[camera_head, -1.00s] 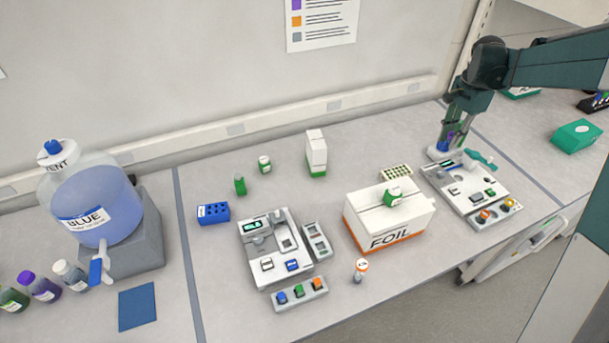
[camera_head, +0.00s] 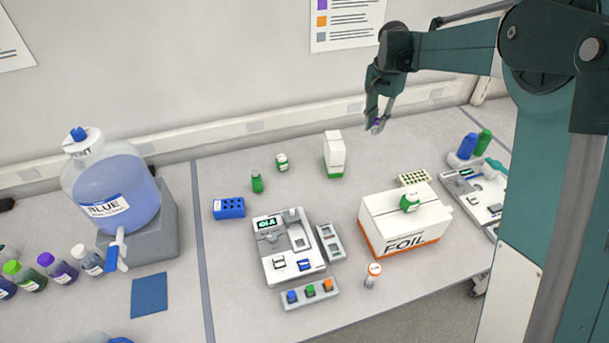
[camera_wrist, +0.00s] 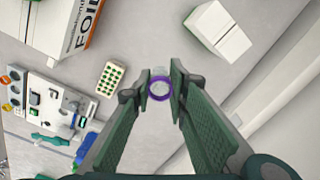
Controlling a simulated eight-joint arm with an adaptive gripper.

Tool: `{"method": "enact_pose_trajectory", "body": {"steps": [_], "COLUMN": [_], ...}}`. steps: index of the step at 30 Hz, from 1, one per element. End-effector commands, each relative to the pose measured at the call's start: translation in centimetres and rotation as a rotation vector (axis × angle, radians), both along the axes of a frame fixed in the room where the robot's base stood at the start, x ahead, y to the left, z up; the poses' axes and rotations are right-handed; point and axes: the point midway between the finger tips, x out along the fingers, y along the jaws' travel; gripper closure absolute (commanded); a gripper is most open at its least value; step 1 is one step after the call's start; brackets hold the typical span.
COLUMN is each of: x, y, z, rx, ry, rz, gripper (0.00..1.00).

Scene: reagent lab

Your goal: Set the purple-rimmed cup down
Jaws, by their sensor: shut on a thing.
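My gripper (camera_head: 377,122) is raised above the back of the bench, right of the white carton with a green base. It is shut on the purple-rimmed cup (camera_wrist: 159,88), which sits between the fingertips in the wrist view. The rim faces the wrist camera, and the cup looks clear inside. In the head view only a small purple bit of the cup (camera_head: 376,123) shows between the fingers. The cup is held in the air, clear of the bench.
The FOIL box (camera_head: 398,228) with a green-capped jar on top stands below. A vial rack (camera_head: 412,179) is behind it. The white carton (camera_head: 334,155) is left of my gripper. A device with blue and green bottles (camera_head: 470,190) stands right. Bare bench lies between carton and rack.

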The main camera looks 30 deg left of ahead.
Motion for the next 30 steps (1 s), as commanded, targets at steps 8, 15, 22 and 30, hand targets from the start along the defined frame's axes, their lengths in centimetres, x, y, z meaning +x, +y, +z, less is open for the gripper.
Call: {"method": "enact_pose_trajectory", "body": {"steps": [8, 15, 22, 30], "x": [-3.5, -6.7, -9.2, -10.6], "y": [9.1, 15.9, 20.1, 22.4], "z": [0.0, -0.1, -0.1, -2.0], "rx": [0.000, 0.000, 0.000, 0.000], "ry": [0.000, 0.000, 0.000, 0.000], "rz": [0.176, 0.314, 0.403, 0.454], "gripper": [0.92, 0.92, 0.92, 0.92]}}
